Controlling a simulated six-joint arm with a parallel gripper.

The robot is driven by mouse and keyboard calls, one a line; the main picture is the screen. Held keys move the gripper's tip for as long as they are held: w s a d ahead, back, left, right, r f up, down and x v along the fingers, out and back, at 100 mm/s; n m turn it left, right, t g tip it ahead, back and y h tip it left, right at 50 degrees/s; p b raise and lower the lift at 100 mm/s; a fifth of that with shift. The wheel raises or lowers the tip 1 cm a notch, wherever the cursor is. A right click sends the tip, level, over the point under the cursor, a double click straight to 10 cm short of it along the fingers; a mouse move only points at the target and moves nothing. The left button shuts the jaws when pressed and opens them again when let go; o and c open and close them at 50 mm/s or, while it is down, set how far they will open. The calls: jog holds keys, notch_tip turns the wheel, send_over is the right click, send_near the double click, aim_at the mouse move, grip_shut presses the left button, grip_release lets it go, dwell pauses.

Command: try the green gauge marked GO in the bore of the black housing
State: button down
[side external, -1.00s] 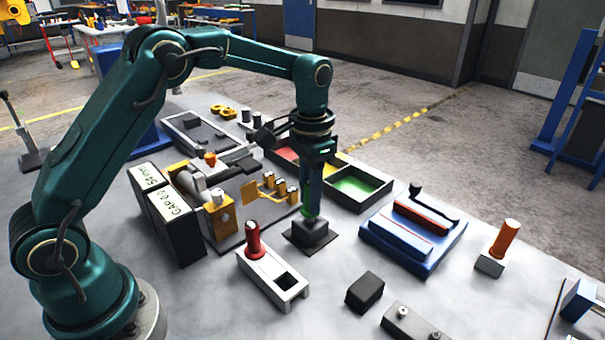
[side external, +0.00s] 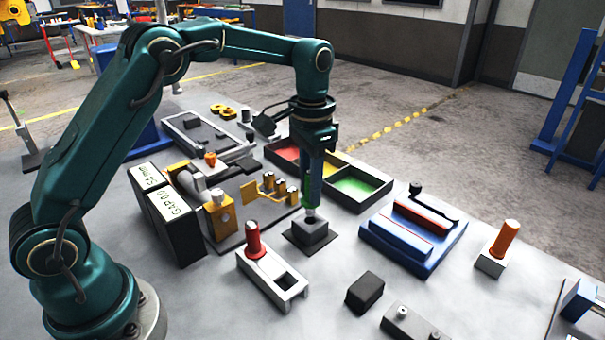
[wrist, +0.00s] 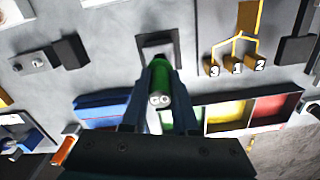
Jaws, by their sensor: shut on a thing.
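The green gauge (side external: 308,192) stands upright in my gripper (side external: 316,178), which is shut on it. Its GO-marked end (wrist: 160,100) faces the camera in the wrist view, between the fingers (wrist: 163,85). Its silver lower end shows just over the top of the black housing (side external: 311,235) in the side view. I cannot tell whether the tip is clear of the bore or still slightly in its mouth. The housing sits on a dark flat base; it also shows in the wrist view (wrist: 157,41), its bore mostly hidden by gauge and fingers.
A red-handled gauge (side external: 254,240) stands in a white holder (side external: 287,300) with an empty square socket. A red, yellow and green tray (side external: 372,204) lies behind the housing. A blue fixture (side external: 440,255) stands to the right, yellow numbered parts (side external: 268,190) to the left.

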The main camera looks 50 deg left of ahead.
jog(key=shift+r, duration=2.15)
